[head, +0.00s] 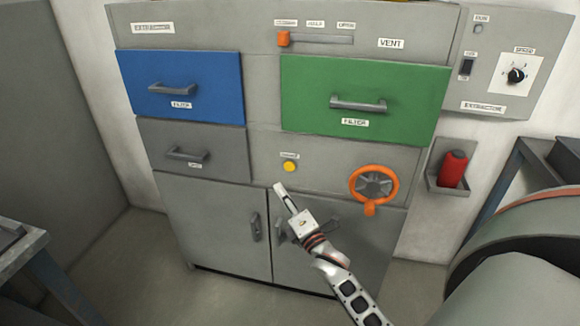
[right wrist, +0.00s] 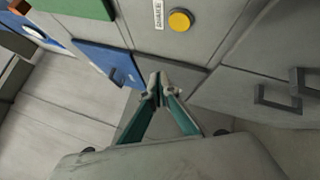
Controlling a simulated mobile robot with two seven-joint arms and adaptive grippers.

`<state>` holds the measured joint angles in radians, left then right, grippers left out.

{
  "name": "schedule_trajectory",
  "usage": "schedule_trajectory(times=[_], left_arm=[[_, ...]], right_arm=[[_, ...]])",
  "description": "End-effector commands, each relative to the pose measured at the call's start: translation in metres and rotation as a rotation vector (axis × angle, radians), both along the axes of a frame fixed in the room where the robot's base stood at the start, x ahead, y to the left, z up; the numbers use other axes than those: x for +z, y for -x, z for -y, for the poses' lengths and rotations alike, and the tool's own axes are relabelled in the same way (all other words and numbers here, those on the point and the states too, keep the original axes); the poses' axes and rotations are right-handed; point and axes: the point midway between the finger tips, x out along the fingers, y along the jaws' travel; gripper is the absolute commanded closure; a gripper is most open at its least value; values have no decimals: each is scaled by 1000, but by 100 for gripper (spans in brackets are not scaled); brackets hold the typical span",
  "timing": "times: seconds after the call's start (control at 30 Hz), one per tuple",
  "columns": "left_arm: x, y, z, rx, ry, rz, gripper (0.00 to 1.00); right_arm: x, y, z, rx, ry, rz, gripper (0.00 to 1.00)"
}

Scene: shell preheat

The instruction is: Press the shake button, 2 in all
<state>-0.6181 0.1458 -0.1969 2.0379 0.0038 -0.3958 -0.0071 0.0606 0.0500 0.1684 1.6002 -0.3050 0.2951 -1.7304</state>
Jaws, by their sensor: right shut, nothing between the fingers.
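The shake button is a round yellow button (head: 290,167) on the grey cabinet front, under a small label. It also shows in the right wrist view (right wrist: 180,20), at the top, with its "SHAKE" label beside it. My right gripper (head: 279,187) is shut and empty, just below the button in the head view and apart from it. In the right wrist view its fingertips (right wrist: 159,90) meet in front of the cabinet, with a gap in the picture to the button. My left gripper is not in view.
The cabinet has a blue drawer (head: 182,87), a green drawer (head: 358,100) and a grey drawer (head: 194,150). An orange handwheel (head: 374,186) sits right of the button. A vent slider (head: 283,39) is above. A red cylinder (head: 453,168) sits in a holder at the right.

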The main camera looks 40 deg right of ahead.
Motion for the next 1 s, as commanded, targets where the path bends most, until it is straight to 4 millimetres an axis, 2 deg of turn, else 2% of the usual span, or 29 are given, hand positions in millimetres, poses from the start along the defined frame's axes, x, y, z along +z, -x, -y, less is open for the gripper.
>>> schedule_trajectory(times=[0.23,0.67,0.87,1.0], left_arm=[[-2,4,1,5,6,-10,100],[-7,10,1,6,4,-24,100],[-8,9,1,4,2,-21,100],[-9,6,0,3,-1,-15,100]], right_arm=[[-1,3,-3,-35,157,-23,100],[-1,2,-2,-38,171,-25,100],[-2,-7,9,-38,172,-25,100],[-3,-19,22,-38,173,-27,100]])
